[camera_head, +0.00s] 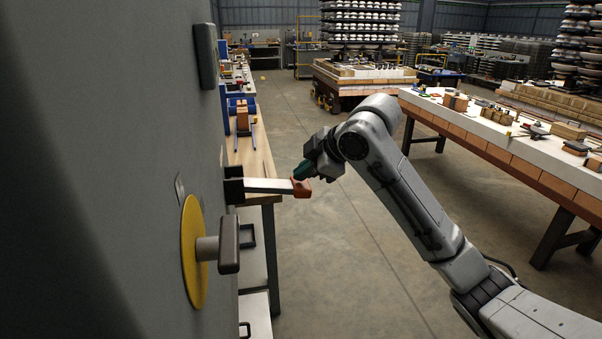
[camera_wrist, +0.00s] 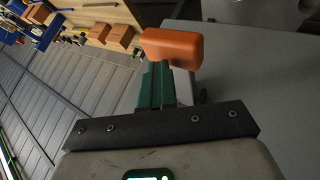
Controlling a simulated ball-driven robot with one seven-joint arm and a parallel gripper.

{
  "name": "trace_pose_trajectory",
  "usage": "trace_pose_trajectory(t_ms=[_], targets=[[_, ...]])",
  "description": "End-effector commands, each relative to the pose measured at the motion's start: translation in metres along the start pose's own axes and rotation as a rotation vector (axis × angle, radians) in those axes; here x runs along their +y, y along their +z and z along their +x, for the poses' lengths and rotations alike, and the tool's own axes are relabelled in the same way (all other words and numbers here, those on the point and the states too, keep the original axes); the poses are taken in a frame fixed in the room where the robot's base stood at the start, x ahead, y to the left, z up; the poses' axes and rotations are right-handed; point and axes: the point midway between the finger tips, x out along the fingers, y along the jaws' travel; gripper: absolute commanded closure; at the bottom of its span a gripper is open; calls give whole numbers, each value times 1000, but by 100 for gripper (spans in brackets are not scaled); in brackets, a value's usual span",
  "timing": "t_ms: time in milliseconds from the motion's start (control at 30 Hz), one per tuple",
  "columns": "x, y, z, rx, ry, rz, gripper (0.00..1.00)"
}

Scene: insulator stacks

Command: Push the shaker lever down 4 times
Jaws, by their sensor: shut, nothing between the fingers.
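The shaker lever (camera_head: 268,186) is a pale bar that sticks out from a dark bracket on the grey panel at the left. It lies nearly level and ends in an orange-red grip (camera_head: 301,188). My gripper (camera_head: 303,171) has green fingers, shut and empty, just above the grip in the head view. In the wrist view the shut fingers (camera_wrist: 156,84) reach up to the orange grip (camera_wrist: 172,48), which lies at their tips. I cannot tell whether they touch it. The lever's bar is mostly hidden in the wrist view.
The grey panel (camera_head: 90,170) fills the left side. It carries a yellow disc (camera_head: 193,252) with a protruding dark-handled knob (camera_head: 229,246) below the lever. A wooden bench (camera_head: 250,150) stands behind. A long white-topped table (camera_head: 480,125) stands at the right, with open floor between.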

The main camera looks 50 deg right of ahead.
Motion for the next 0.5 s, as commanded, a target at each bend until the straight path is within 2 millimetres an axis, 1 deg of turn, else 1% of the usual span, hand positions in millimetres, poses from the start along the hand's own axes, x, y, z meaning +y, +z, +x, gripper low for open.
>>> trace_pose_trajectory(t_ms=[500], targets=[[-4,4,5,-3,-3,2,100]])
